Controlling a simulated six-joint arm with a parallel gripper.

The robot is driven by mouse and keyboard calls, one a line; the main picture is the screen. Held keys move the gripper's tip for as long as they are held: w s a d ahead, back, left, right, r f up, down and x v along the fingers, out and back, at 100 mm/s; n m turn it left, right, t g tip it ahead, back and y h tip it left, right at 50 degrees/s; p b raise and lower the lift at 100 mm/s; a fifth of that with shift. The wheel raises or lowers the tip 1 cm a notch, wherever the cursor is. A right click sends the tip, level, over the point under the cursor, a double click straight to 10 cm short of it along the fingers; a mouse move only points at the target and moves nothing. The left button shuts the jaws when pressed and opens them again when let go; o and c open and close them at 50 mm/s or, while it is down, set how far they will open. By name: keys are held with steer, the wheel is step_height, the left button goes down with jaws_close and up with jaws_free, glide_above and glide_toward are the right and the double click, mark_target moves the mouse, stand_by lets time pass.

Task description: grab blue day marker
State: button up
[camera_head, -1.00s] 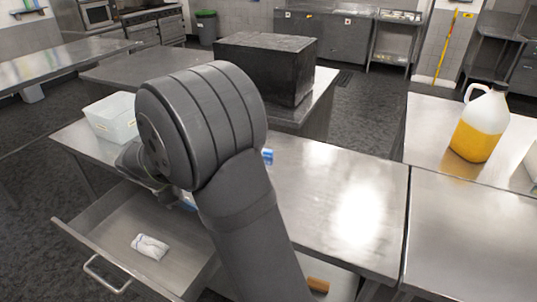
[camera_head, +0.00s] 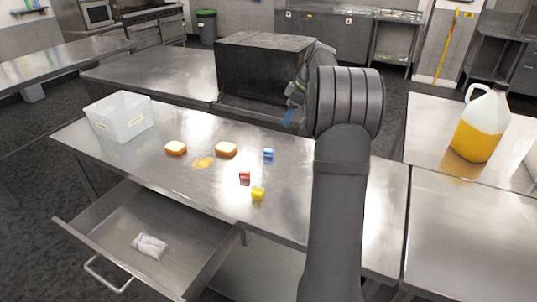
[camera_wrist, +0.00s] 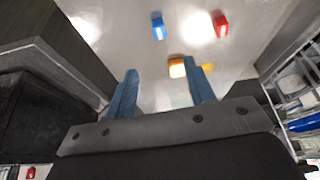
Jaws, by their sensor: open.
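A red piece (camera_head: 245,177) and a yellow piece (camera_head: 257,193) lie nearer the front. My gripper (camera_head: 290,115) is above and beyond the blue piece, partly hidden by my wrist. In the wrist view, its two blue fingers (camera_wrist: 162,70) are apart with nothing held. The blue piece (camera_wrist: 158,26) and the red piece (camera_wrist: 221,24) show beyond the fingertips. A yellow-orange thing, unclear which, shows by the right finger.
A translucent bin (camera_head: 122,121) stands at the left end. A large black box (camera_head: 262,70) stands behind. An open drawer (camera_head: 110,222) juts out in front with a white bundle inside.

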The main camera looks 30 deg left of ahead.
glide_above(269, 150)
steer(key=d, duration=0.3)
step_height(269, 150, down, 10)
steer(key=shift+w+f, duration=0.1)
steer(key=shift+f, duration=0.15)
steer(key=shift+x, duration=2.95)
steer(key=shift+a+r, duration=0.15)
steer(key=c, duration=1.1)
steer(key=shift+o, duration=0.2)
